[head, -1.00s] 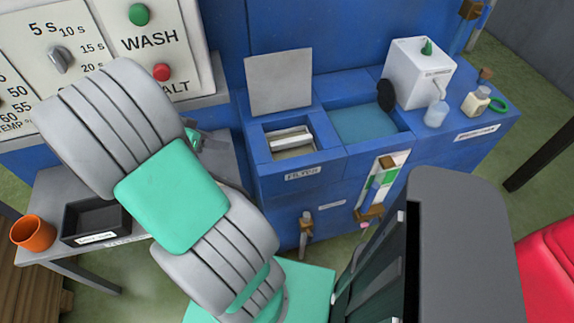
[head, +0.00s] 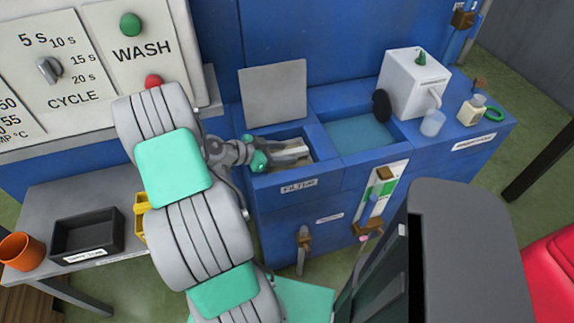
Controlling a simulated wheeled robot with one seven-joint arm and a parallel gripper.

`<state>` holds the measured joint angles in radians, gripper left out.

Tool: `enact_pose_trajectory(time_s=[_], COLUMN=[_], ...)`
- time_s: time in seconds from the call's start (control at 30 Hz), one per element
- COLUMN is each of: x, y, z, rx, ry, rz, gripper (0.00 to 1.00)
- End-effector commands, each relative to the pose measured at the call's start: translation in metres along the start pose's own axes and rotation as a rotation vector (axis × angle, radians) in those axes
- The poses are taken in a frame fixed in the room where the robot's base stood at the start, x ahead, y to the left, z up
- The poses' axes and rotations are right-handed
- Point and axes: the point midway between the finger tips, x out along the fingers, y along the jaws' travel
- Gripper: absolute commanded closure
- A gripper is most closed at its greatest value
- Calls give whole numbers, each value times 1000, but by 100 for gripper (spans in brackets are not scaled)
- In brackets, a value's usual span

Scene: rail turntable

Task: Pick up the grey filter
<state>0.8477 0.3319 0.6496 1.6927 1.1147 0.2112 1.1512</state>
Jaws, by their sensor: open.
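The grey filter (head: 291,153) is a pale block lying in the open compartment (head: 299,172) labelled FILTER, in the blue bench. In the head view my gripper (head: 266,157) reaches in from the left over the compartment's left side, its green tips at the filter's left end. The gripper is open. It partly hides the filter's left end, and I cannot tell whether the tips touch it. The compartment's grey lid (head: 273,93) stands raised behind it.
A water-filled basin (head: 352,135) adjoins on the right, with a white dispenser box (head: 414,84) and clear cup (head: 433,123) beyond. On the left a grey side table holds a black tray (head: 85,232) and an orange cup (head: 21,251). The control panel (head: 88,65) stands behind my arm.

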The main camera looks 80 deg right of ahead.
Motion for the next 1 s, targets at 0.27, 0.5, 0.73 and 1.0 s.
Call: enact_pose_trajectory(time_s=[0.27, 0.5, 0.73, 1.0], x=[0, -1, -1, 0], y=[0, 0, 0, 0], z=[0, 0, 0, 1], rx=[0, -1, -1, -2], ry=[-1, -1, -1, -1], rz=[-1, -1, 0, 1], gripper=[58, 78, 96, 100])
